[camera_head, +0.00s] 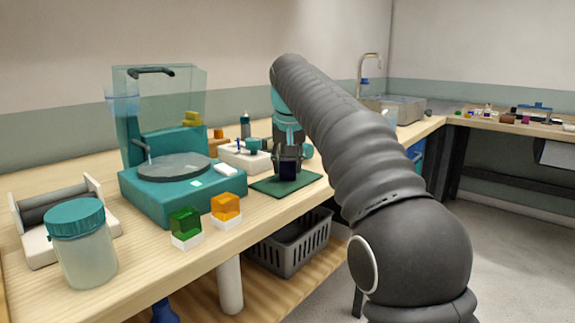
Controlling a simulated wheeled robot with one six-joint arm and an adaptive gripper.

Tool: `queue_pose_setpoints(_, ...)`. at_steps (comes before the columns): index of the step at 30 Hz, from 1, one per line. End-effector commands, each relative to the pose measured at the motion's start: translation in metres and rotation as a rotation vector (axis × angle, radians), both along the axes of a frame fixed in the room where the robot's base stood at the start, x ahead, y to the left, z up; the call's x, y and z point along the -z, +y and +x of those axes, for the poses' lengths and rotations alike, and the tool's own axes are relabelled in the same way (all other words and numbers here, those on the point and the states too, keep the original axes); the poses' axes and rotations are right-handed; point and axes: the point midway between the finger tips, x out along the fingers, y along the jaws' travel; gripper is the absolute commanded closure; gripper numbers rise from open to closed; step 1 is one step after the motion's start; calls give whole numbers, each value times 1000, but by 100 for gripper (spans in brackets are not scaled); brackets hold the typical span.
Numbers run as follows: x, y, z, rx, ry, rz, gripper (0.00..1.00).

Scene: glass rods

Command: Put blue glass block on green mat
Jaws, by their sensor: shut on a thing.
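The blue glass block (287,170) looks dark navy and sits between the fingers of my gripper (287,160), which is shut on it. The green mat (268,184) lies flat near the front edge of the bench. My gripper points down over the mat, and the block is at or just above its surface. I cannot tell whether the block touches the mat. The fingers hide part of the block, and the block and gripper hide part of the mat.
A green glass block (185,221) and an orange glass block (226,207) stand on white bases left of the mat. A teal balance (160,195) stands behind them. A lidded jar (82,250) is at front left. A grey basket (290,246) is below the bench.

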Motion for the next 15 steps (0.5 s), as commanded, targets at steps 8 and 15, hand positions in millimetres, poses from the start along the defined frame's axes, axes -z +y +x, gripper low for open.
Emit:
queue_pose_setpoints(8,2,0,0,0,0,0,36)
queue_pose_setpoints(15,2,0,0,0,1,0,34)
